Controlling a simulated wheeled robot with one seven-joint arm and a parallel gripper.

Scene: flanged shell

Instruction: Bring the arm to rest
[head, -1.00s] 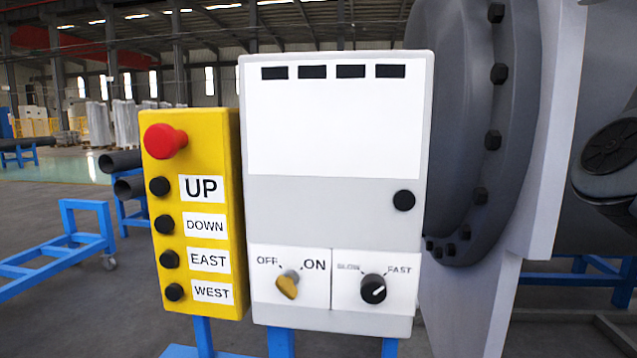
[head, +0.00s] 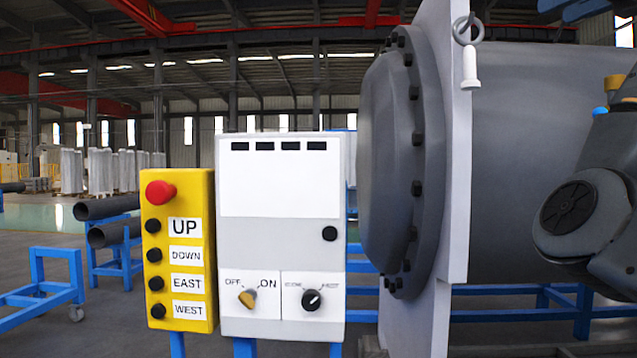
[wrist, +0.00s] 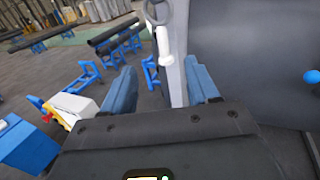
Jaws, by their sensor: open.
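My arm shows at the right edge of the head view, as a dark rounded joint in front of the grey shell (head: 530,150). My gripper (wrist: 165,88) shows in the wrist view with its two blue fingers spread apart. It is open. Beyond the gap between the fingers are the pale flange plate (wrist: 172,70) and a white fitting hanging from a ring. I cannot tell how far the fingers are from the plate. No held object is visible.
A yellow button box (head: 180,250) and a grey control cabinet (head: 282,240) stand left of the flanged shell on blue stands. Dark pipes (head: 105,207) lie on blue supports behind. Open floor shows at the far left.

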